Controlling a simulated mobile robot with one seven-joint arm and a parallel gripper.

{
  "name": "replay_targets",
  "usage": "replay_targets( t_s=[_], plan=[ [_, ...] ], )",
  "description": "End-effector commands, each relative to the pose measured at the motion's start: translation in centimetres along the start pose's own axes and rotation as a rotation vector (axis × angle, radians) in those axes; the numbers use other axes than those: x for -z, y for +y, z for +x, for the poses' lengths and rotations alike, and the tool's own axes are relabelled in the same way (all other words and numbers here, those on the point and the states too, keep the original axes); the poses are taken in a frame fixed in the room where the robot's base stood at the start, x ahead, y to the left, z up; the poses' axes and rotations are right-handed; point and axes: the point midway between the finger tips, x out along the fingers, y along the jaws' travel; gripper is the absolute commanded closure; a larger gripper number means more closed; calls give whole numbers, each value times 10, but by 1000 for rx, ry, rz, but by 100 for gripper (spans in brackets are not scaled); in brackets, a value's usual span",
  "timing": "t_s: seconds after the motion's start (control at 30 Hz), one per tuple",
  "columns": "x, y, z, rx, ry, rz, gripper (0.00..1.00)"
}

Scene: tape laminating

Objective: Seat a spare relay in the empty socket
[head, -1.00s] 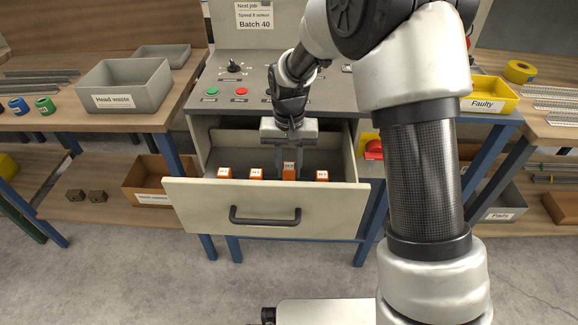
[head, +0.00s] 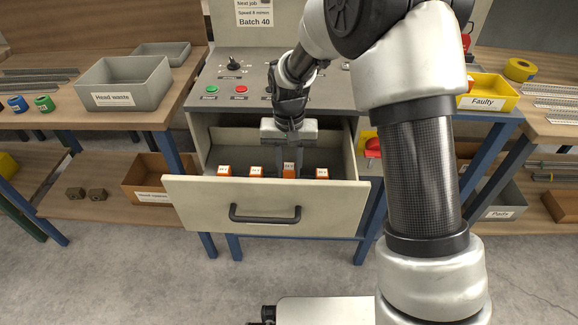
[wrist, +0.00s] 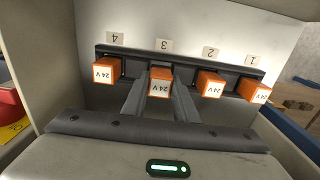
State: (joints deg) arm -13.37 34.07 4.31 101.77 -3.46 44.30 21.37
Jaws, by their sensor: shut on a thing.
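My gripper (head: 289,158) reaches down into the open drawer (head: 250,208) and is shut on an orange relay (head: 288,171), third from the left in the head view. In the wrist view, the fingers (wrist: 160,97) flank this relay (wrist: 159,84), marked 24 V, at the rail place labelled 3. Other orange 24 V relays stand on the dark rail at label 4 (wrist: 106,70), label 2 (wrist: 210,84) and label 1 (wrist: 257,92). I cannot tell whether the held relay is fully down on the rail. An empty socket is not visible.
The panel (head: 330,92) with a knob and buttons is above the drawer. A yellow Faulty bin (head: 487,102) with something orange in it stands to the right. A grey Head waste bin (head: 125,97) stands left. The drawer's walls and front surround my gripper closely.

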Motion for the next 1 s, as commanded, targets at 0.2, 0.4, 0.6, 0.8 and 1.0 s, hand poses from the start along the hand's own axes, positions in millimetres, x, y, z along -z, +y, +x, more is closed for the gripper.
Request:
replay_targets(
  t_s=[0.2, 0.4, 0.6, 0.8, 1.0],
  plan=[
    [0, 0, 0, 0, 1, 0, 97],
    [0, 0, 4, 0, 0, 0, 97],
    [0, 0, 9, 0, 0, 0, 97],
    [0, 0, 12, 0, 1, 0, 97],
    [0, 0, 12, 0, 1, 0, 97]
  ],
)
